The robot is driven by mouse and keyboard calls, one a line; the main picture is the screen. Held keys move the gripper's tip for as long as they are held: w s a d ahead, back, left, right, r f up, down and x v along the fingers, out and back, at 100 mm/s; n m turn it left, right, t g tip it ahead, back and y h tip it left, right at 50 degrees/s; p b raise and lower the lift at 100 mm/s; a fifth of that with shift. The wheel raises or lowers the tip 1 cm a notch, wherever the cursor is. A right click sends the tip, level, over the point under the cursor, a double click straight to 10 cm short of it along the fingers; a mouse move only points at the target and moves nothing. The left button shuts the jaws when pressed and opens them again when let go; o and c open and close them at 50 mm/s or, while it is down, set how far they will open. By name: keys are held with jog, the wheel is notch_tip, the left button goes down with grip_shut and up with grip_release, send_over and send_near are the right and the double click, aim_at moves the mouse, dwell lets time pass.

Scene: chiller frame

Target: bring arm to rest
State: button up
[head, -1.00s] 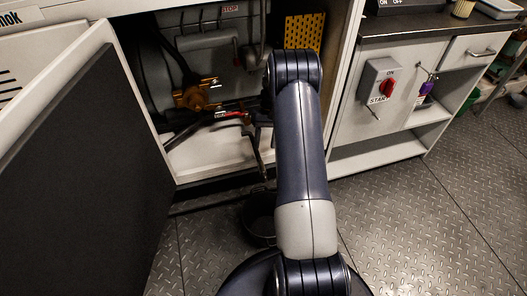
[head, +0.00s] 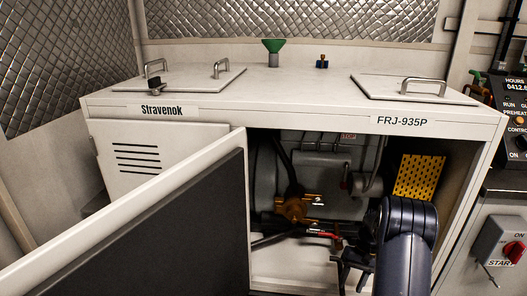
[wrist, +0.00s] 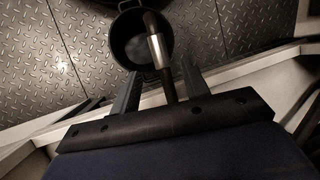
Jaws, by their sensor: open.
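My arm (head: 405,225) reaches from the bottom right toward the open bay of the chiller cabinet. My gripper (head: 352,265) shows small and dark at the front of the bay, left of the arm's joint. In the wrist view its two fingers (wrist: 160,72) stand apart. A dark rod with a silver collar (wrist: 158,50) shows between the fingers in that picture. I cannot tell whether they touch it, or what it belongs to. A black bucket (wrist: 127,42) stands on the floor beyond the fingers.
The cabinet's open door (head: 130,240) fills the lower left. Inside the bay are a brass fitting (head: 293,208), dark hoses and a yellow perforated panel (head: 419,176). A green funnel (head: 273,47) stands on the cabinet top. A switch box (head: 503,241) is at right.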

jog(key=b+x, duration=0.1)
jog(key=x, duration=0.4)
jog(key=shift+f, duration=0.2)
jog(key=shift+s+a+f, duration=0.1)
jog(key=shift+a, duration=0.25)
